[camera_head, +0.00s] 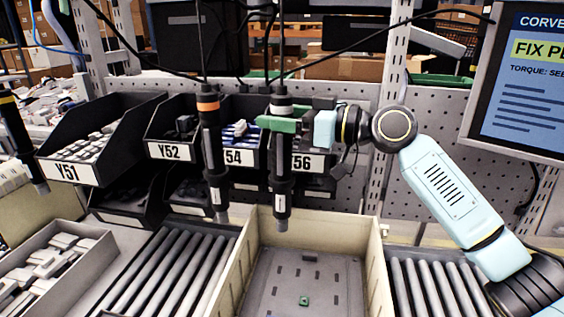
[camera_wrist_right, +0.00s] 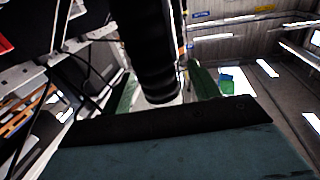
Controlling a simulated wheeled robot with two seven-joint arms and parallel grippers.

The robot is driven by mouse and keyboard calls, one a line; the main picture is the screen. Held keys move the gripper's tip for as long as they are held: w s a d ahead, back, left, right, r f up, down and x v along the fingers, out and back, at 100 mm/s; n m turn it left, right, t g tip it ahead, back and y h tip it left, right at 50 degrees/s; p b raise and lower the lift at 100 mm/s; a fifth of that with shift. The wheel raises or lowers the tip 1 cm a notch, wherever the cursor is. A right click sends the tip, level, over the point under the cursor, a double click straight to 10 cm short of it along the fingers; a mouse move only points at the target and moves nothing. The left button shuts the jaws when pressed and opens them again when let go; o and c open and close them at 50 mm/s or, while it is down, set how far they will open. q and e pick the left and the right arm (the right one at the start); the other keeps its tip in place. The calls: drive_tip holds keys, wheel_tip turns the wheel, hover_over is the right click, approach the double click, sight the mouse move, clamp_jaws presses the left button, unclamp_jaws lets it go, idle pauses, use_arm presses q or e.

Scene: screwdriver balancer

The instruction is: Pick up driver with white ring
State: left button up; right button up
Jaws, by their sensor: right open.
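The driver with the white ring (camera_head: 281,188) is black and hangs upright from a cable in the middle of the head view. My right gripper (camera_head: 272,124) reaches in from the right, its green fingers at the driver's upper body, just below the white ring. In the right wrist view the dark ribbed driver (camera_wrist_right: 153,50) runs between the two green fingers (camera_wrist_right: 165,92). The gripper is open around the driver; contact cannot be told. My left gripper is not in view.
A driver with an orange ring (camera_head: 211,150) hangs close to the left, and one with a yellow ring (camera_head: 18,138) hangs at the far left. Black bins (camera_head: 90,173) stand behind. Below are roller conveyors (camera_head: 165,270) and an open crate (camera_head: 376,262). A monitor (camera_head: 528,85) is at right.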

drive_tip(key=shift+x, duration=0.9)
drive_tip(key=shift+c, duration=0.3)
drive_tip(key=shift+r, duration=0.1)
clamp_jaws()
drive_tip(key=shift+r, duration=0.1)
